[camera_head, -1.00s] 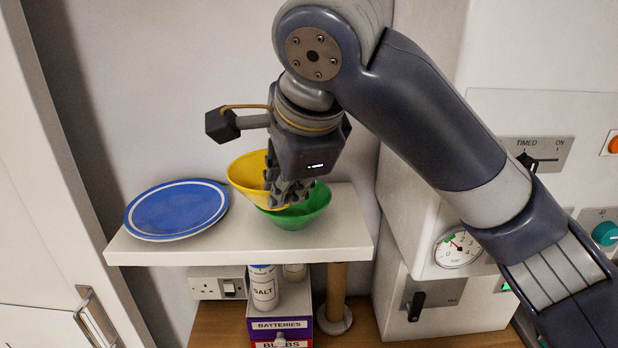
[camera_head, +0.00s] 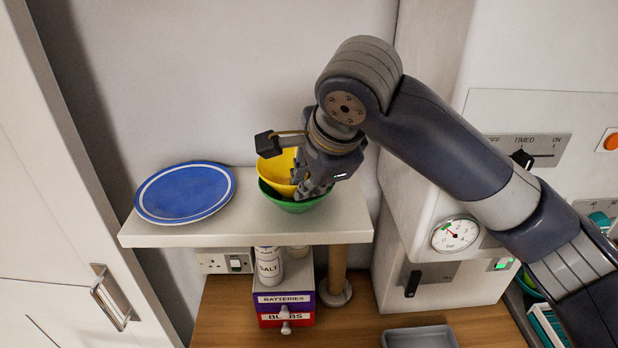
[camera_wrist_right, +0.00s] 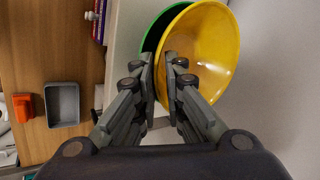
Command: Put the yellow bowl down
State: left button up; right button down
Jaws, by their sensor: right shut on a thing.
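The yellow bowl (camera_head: 276,172) is at the right part of the white shelf, low over the green bowl (camera_head: 288,204), and looks partly inside it. Its rim is tilted. My right gripper (camera_head: 308,190) is shut on the near right rim of the yellow bowl. In the right wrist view, the fingers (camera_wrist_right: 163,75) pinch the rim of the yellow bowl (camera_wrist_right: 214,50), with the green bowl (camera_wrist_right: 152,40) showing behind it. Whether the yellow bowl rests on the green one is unclear. My left gripper is not in view.
A blue plate (camera_head: 185,192) lies on the left of the white shelf (camera_head: 240,232). Below are a salt container (camera_head: 268,267), a small drawer box (camera_head: 286,309) and a grey tray (camera_head: 420,338). A panel with a gauge (camera_head: 456,233) stands to the right.

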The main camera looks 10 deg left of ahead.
jog(key=shift+f, duration=0.55)
jog(key=c, duration=1.7)
grip_release()
jog(key=shift+d, duration=0.1)
jog(key=shift+r, duration=0.3)
jog(key=b+v, duration=0.3)
jog(key=v, duration=0.9)
jog(key=shift+r, duration=0.35)
jog(key=shift+f, duration=0.1)
